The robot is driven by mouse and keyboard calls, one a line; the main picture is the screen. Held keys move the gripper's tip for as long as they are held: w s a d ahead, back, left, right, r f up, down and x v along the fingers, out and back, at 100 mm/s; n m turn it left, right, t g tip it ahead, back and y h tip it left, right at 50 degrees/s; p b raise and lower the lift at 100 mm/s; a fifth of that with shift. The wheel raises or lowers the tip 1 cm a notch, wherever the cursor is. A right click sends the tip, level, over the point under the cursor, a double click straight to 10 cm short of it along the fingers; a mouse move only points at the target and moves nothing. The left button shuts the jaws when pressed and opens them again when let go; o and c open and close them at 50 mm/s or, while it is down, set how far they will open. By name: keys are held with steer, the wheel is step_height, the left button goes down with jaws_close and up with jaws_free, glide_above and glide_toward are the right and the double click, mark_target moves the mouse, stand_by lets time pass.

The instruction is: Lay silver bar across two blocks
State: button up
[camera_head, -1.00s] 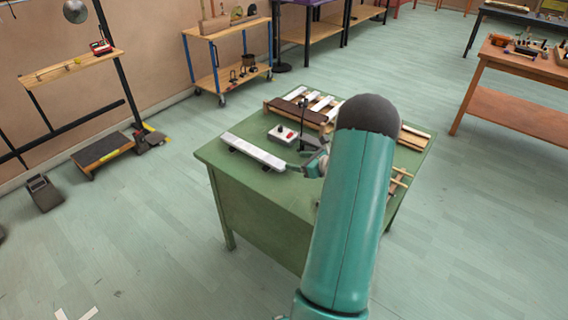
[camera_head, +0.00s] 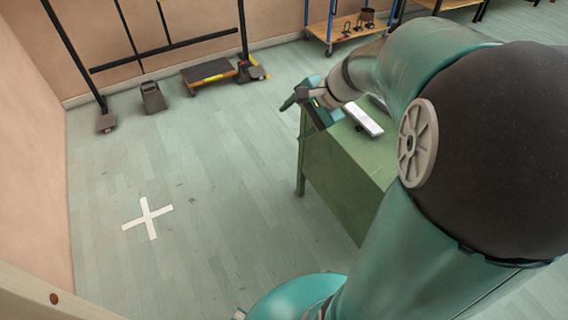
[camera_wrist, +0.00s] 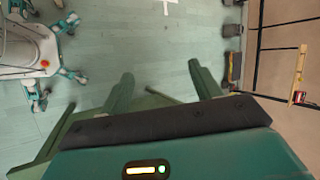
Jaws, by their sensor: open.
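The silver bar (camera_head: 363,119) lies on top of the green table (camera_head: 345,165) near its left edge in the head view. The two blocks cannot be made out now. My gripper (camera_head: 297,108) is open and empty, left of the bar and apart from it, by the table's left corner. In the wrist view its fingers (camera_wrist: 163,90) stand wide apart, with floor and a green edge between them and no bar.
A white floor cross (camera_head: 148,217) lies on open floor left of the table. A low dark platform (camera_head: 208,73), a small dark wedge-shaped item (camera_head: 152,97) and a black rack stand along the wall. A blue-framed wooden cart (camera_head: 345,30) stands behind the table.

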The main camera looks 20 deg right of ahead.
steer(key=s+a+r+n+h, duration=0.2)
steer(key=s+a+n, duration=0.3)
steer(key=s+n, duration=0.2)
steer(key=s+a+r+n+h, duration=0.3)
steer(key=s+a+n, duration=0.2)
steer(key=s+n, duration=0.2)
steer(key=shift+s+a+r, duration=0.2)
steer(key=shift+s, duration=0.5)
